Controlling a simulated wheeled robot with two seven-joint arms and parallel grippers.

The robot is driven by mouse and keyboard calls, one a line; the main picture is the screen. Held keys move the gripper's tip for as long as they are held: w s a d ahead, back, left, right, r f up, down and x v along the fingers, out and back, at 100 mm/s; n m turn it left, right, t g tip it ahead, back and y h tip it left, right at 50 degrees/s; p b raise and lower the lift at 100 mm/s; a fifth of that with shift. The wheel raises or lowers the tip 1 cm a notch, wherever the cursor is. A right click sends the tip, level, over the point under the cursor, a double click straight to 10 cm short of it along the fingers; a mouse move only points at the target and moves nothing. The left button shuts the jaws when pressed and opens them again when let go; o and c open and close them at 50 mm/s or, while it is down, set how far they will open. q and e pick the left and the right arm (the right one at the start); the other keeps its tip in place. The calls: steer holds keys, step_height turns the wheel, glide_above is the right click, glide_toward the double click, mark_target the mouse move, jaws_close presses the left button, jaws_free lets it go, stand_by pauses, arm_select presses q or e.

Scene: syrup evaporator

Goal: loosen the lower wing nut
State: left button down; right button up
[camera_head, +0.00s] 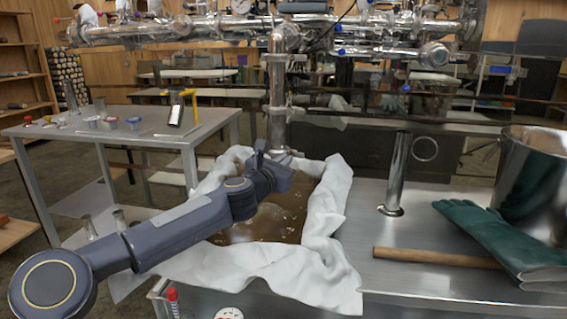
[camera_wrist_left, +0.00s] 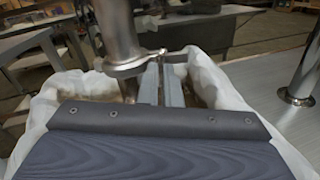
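A vertical steel pipe (camera_head: 277,90) comes down over the cloth-lined pan. A ring clamp (camera_wrist_left: 135,66) circles its lower end, and its bolt end with the lower wing nut (camera_wrist_left: 164,54) points right in the left wrist view. The nut is small and partly hidden by the fingertips. My left gripper (camera_head: 267,150) reaches in from the left at the pipe's foot. In the left wrist view its two grey fingers (camera_wrist_left: 162,70) lie close together, a narrow gap between them, tips at the wing nut; they appear closed on it. My right gripper is not in view.
White cloth (camera_head: 335,200) drapes the pan of brown liquid (camera_head: 270,222). On the steel bench to the right are an upright tube (camera_head: 398,170), a wooden rod (camera_head: 435,257), green gloves (camera_head: 490,235) and a large pot (camera_head: 535,170). A side table (camera_head: 120,135) stands left.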

arm_select(q)
steer(key=c, duration=1.8)
jaws_free()
steer(key=b+v, duration=0.1)
steer(key=v, duration=0.6)
steer(key=shift+s+a+f, duration=0.1)
steer(key=shift+s+a, duration=0.15)
steer(key=shift+s, duration=0.05)
